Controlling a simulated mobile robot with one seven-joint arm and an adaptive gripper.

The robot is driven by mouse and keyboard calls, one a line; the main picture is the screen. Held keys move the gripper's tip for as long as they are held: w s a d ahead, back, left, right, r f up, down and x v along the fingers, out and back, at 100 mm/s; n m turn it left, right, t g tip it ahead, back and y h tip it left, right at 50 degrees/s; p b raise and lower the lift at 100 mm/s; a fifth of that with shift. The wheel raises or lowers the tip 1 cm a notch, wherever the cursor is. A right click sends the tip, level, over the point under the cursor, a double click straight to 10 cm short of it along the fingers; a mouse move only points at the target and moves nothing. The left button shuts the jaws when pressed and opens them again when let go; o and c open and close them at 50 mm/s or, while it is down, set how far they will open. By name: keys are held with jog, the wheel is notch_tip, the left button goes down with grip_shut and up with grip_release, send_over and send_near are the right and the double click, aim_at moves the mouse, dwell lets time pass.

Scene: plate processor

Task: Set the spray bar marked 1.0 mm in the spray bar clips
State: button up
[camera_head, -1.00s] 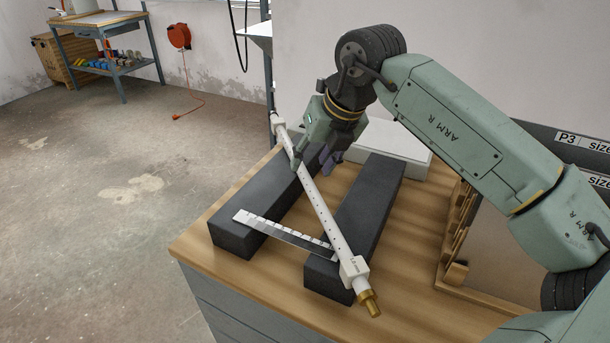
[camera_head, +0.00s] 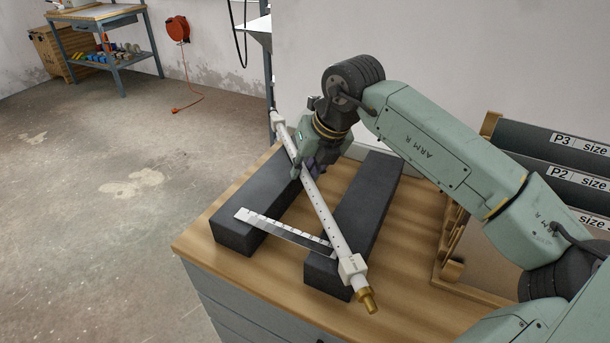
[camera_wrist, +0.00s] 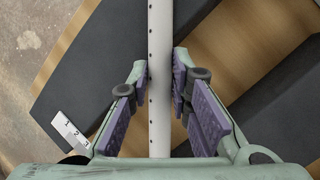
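A long white spray bar (camera_head: 328,216) with a row of small holes, white end blocks and a brass end fitting lies slanted across two dark foam blocks. Small lettering near its front block is too small to read surely. My gripper (camera_head: 304,170) is at the bar's far half, above the left block. In the wrist view, the bar (camera_wrist: 161,120) runs between the purple-padded fingers, whose tips (camera_wrist: 162,75) close against its two sides. The bar still appears to rest on the blocks. No spray bar clips can be made out.
The left block (camera_head: 235,232) and right block (camera_head: 372,195) lie on a wooden bench top (camera_head: 205,238). A marked ruler strip (camera_head: 285,232) bridges them. A rack with dark panels labelled P3 and P2 (camera_head: 545,178) stands at right. Open floor lies left.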

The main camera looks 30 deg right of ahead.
grip_shut()
jog(key=shift+r, duration=0.1)
